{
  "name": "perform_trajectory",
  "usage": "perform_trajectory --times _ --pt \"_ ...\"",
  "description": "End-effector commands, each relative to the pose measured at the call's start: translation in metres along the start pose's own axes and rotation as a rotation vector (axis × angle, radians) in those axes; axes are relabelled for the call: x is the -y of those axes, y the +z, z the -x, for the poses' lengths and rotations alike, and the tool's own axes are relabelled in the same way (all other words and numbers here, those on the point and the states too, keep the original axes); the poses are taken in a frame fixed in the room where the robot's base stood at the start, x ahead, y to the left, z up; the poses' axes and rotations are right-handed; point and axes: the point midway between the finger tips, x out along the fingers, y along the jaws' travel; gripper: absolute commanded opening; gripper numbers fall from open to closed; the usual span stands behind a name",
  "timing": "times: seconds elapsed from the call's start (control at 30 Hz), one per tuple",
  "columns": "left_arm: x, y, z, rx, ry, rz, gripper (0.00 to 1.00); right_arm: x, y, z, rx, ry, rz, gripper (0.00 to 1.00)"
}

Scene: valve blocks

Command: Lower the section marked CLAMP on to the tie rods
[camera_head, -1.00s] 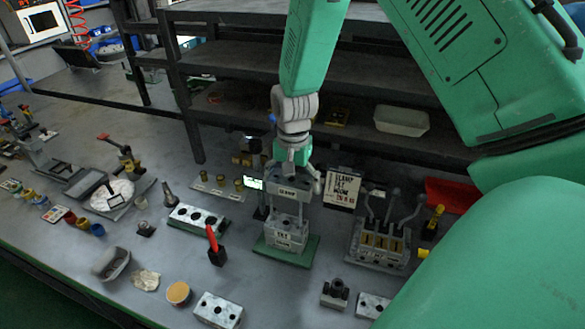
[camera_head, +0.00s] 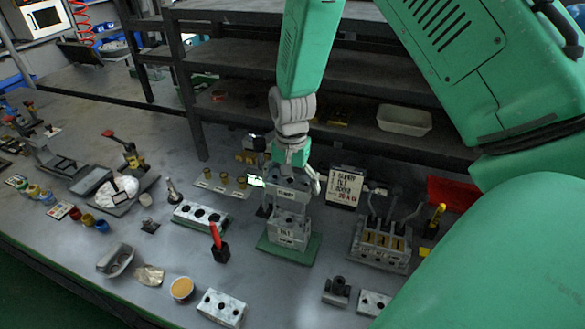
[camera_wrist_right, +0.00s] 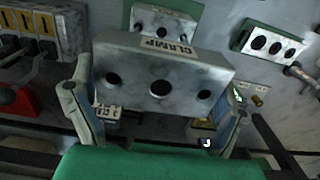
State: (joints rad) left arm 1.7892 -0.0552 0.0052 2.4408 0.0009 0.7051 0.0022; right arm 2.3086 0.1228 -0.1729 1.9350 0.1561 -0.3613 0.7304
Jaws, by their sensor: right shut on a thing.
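The grey metal section marked CLAMP (camera_head: 291,194) is in my right gripper (camera_head: 292,178), above the valve stack (camera_head: 288,232) on its green base (camera_head: 270,247). In the right wrist view the CLAMP section (camera_wrist_right: 160,88) shows three holes in a row, with the right gripper's fingers (camera_wrist_right: 158,112) at its two ends. Part of the stack (camera_wrist_right: 162,20) shows beyond it, on green. A gap seems to remain between the CLAMP section and the stack's top. The tie rods are too small and dark to make out clearly. My left gripper is out of view.
A lever valve bank (camera_head: 382,243) stands right of the stack, with a sign (camera_head: 344,187) behind. A red-handled tool in a black block (camera_head: 219,246) and a three-hole block (camera_head: 200,216) are on the left. Dark shelves (camera_head: 240,75) stand behind.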

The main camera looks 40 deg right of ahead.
Motion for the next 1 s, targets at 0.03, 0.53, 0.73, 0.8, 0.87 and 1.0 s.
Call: perform_trajectory --times 0.03,0.53,0.73,0.8,0.87,1.0 --pt "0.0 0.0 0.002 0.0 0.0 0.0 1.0 0.001 0.002 0.002 -0.002 0.0 0.002 0.46" --pt "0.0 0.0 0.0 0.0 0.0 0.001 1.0 -0.001 -0.004 -0.005 0.003 -0.003 0.001 0.46" --pt "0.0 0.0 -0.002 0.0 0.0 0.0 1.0 0.0 -0.002 -0.009 0.002 -0.002 0.001 0.46" --pt "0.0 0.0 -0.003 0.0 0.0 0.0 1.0 0.0 -0.001 -0.01 0.002 -0.002 0.001 0.46" --pt "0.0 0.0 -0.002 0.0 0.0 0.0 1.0 0.001 0.0 -0.009 0.001 -0.002 0.001 0.46" --pt "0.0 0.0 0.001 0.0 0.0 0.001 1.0 0.001 0.001 -0.006 -0.001 -0.001 0.0 0.46"
